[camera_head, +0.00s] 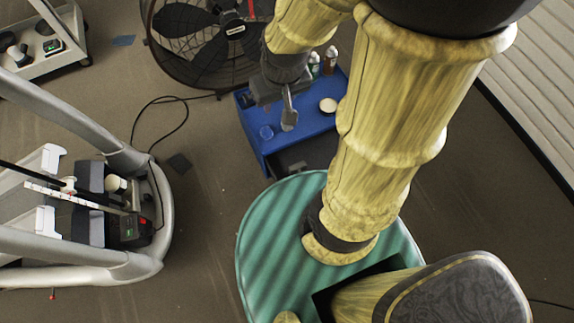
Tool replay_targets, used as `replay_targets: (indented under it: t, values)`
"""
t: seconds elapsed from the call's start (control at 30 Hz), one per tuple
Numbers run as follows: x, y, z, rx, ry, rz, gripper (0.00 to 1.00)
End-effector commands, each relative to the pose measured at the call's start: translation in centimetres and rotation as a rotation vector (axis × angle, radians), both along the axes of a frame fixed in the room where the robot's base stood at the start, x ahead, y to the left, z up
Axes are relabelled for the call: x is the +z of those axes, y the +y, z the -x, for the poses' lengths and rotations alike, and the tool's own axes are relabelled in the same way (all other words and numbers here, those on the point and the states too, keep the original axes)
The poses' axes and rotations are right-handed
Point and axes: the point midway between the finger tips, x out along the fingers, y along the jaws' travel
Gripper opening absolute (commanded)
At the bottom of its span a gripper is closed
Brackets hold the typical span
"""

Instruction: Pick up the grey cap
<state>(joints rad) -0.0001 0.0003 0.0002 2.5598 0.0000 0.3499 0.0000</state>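I cannot make out a grey cap for certain; it may be hidden behind my gripper or arm. My gripper (289,118) hangs over the blue cart top (305,122), its fingers pointing down. The fingers show nearly edge-on, so their opening and anything between them cannot be told. A round, cream-topped item (327,105) sits on the cart to the right of my gripper. A small round bluish item (266,132) lies to its left, near the cart's left edge.
Two small bottles (322,62) stand at the cart's back. A black fan (208,38) stands behind, its cable (160,103) on the floor. A shelf cart (45,40) is at upper left.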

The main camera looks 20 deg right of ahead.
Motion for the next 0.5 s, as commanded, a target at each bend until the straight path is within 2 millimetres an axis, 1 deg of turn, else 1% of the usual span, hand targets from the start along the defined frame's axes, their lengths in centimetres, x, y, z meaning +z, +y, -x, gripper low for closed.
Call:
replay_targets:
  t: [0.33,0.43,0.5]
  values:
    - [0.0,-0.01,0.02,0.0,0.0,0.0,0.36]
    - [-0.22,-0.03,-0.03,0.0,0.0,0.0,0.56]
    - [-0.88,-0.12,-0.2,0.0,0.003,0.001,0.7]
